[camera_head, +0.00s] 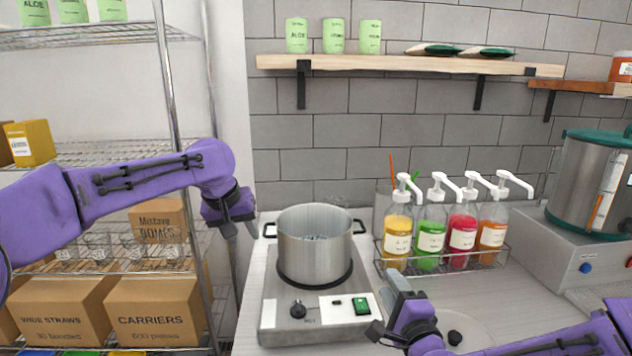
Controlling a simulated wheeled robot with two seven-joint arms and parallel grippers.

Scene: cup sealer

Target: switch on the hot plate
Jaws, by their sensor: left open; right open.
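The hot plate (283,325) is a grey box near the front of the counter, with a black knob (298,309) and a green switch (361,306) on its front panel. A steel pot (316,248) with two black handles stands on its burner. My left gripper (240,232) is open and empty, to the left of the pot and apart from it. My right gripper (383,312) is open, just right of the green switch; I cannot tell whether it touches the hot plate.
A wire rack (455,262) of several pump bottles with coloured syrups stands behind my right gripper. A steel dispenser (590,185) stands at the right. A wooden shelf (400,66) is on the wall. A wire shelving unit (110,262) with cardboard boxes is at the left.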

